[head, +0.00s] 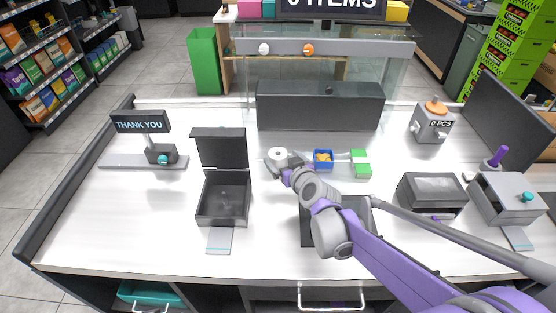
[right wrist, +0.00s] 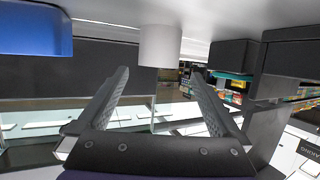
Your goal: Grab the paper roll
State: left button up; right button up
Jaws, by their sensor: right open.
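The paper roll (head: 277,153) is a small white cylinder standing upright on the white counter, left of a small blue box. In the right wrist view, which looks upside down, the paper roll (right wrist: 160,45) is just beyond the fingertips and centred between them. My right gripper (head: 284,161) is open and at counter height, close to the near right side of the roll. Both its fingers show in the right wrist view (right wrist: 160,74), spread apart with nothing between them. Whether a finger touches the roll cannot be told. My left gripper is not in view.
The blue box (head: 332,164) with orange content and a green-and-white box (head: 361,165) stand right of the roll. An open dark box (head: 222,203) stands to the left. A long dark panel (head: 320,106) stands behind. The counter's left front is clear.

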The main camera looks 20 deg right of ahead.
aim_at(277, 152)
jog(key=x, duration=0.3)
jog(key=shift+w+f, duration=0.2)
jog(key=shift+f, duration=0.05)
jog(key=shift+d, duration=0.1)
jog(key=c, duration=1.5)
